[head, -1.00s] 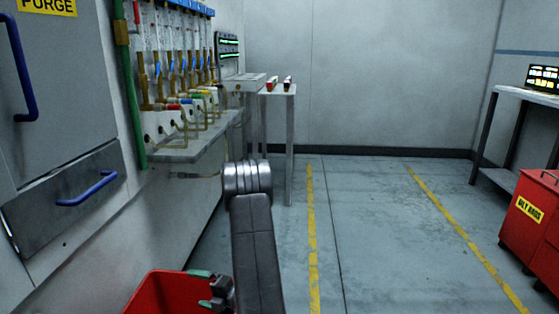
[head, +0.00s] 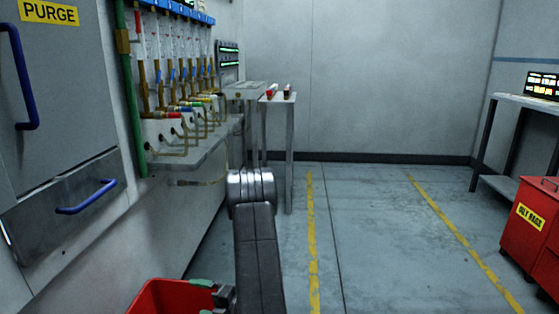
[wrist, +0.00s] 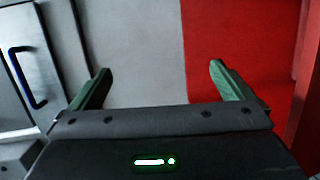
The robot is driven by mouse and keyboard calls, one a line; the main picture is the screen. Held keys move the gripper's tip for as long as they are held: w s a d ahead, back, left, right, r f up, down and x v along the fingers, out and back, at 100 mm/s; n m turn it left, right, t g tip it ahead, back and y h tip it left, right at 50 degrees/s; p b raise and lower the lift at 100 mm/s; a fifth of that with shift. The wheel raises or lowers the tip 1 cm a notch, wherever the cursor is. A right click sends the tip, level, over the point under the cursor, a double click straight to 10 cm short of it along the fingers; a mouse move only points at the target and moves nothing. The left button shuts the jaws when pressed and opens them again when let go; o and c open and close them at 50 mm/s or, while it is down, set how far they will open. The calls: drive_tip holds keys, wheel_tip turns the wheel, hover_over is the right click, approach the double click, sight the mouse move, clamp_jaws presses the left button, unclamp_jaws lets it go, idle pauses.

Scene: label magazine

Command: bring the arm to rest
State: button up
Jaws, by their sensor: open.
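My gripper (wrist: 160,85) shows in the wrist view with its two green fingers spread wide apart and nothing between them. In the head view my gripper (head: 215,290) is low down, partly cut off by the bottom edge, over or beside a red bin (head: 165,298). The red bin also fills the right half of the wrist view (wrist: 245,40). My arm rises in the middle of the head view and hides part of the gripper.
A grey cabinet with a PURGE sign (head: 50,12) and blue handles (head: 87,197) stands at the left. A shelf (head: 190,158) with glass tubes and valves juts from the wall. A small table (head: 277,101) stands behind my arm. A red oily-rags bin (head: 530,225) is at the right. The middle floor is clear.

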drive_tip(key=p+v, duration=0.2)
drive_tip(key=v, duration=0.9)
drive_tip(key=b+x, duration=0.3)
drive_tip(key=x, duration=1.1)
drive_tip(key=w+d+r+m+t+h+p, duration=0.2)
drive_tip(key=d+r+m+t+h+p, duration=0.2)
drive_tip(key=d+r+p, duration=0.4)
drive_tip(key=w+d+r+m+t+h+p, duration=0.3)
drive_tip(key=d+r+m+t+h+p, duration=0.2)
drive_tip(key=r+p, duration=1)
drive_tip(key=shift+w+d+r+m+t+p, duration=0.2)
drive_tip(key=shift+d+r+m+t+p, duration=0.15)
drive_tip(key=shift+d+p, duration=1.45)
drive_tip(key=shift+a+r, duration=0.1)
drive_tip(key=shift+a, duration=0.25)
